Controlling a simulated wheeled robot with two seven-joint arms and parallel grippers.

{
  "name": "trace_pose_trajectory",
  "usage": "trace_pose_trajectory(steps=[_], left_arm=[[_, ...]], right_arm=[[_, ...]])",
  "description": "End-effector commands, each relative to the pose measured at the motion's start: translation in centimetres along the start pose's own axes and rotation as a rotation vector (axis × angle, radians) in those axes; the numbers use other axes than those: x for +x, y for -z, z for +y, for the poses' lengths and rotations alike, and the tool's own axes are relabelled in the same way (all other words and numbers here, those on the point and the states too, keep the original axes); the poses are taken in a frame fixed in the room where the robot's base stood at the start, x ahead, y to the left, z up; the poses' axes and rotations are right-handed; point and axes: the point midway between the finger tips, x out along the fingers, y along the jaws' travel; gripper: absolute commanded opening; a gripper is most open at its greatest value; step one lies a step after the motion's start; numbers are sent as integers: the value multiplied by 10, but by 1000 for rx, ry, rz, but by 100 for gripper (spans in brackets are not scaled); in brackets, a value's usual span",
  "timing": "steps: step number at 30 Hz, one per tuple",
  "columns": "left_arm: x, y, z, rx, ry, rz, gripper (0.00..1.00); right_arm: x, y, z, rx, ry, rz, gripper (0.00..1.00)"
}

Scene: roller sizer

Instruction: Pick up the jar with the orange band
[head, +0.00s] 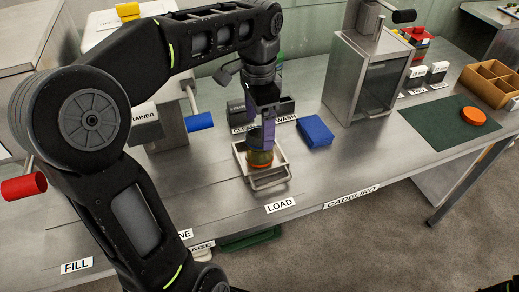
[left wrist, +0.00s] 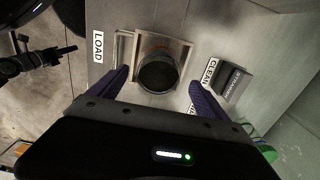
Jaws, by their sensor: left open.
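The jar with the orange band (head: 260,161) stands in a small metal tray with a handle (head: 270,182), behind the LOAD label. From above, its round dark top (left wrist: 158,76) shows in the left wrist view. My left gripper (head: 262,143) points down over the jar and is open. In the left wrist view its two purple fingers (left wrist: 159,78) lie on either side of the jar, with gaps between them and it. In the head view the fingers hide part of the jar. A dark piece at the bottom right seems to be my right arm; its jaws cannot be made out.
A blue block (head: 315,131) lies right of the tray. Dark holders (head: 280,108) with CLEAN and WASH labels stand behind. A glass-fronted metal cabinet (head: 370,80) stands farther right. The steel bench before the cabinet is clear.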

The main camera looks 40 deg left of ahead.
Motion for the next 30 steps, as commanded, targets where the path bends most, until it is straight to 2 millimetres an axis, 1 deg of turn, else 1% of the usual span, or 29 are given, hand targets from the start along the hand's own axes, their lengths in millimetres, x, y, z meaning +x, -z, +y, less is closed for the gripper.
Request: trace_pose_trajectory(steps=[1,2,11,14,22,25,30], left_arm=[[5,0,0,0,-1,-1,88],[6,0,0,0,-1,-1,88],[6,0,0,0,0,0,88],[14,0,1,-1,-2,-2,88],[51,1,2,1,-1,-2,88],[57,1,2,1,0,0,88],[57,1,2,0,1,1,88]], right_arm=[[3,0,1,0,0,0,0],[2,0,1,0,0,0,0],[1,0,0,0,0,0,0],[0,0,0,0,0,0,0],[-4,0,-2,0,0,0,0],[-4,0,-2,0,0,0,0],[-4,0,-2,0,0,0,0]])
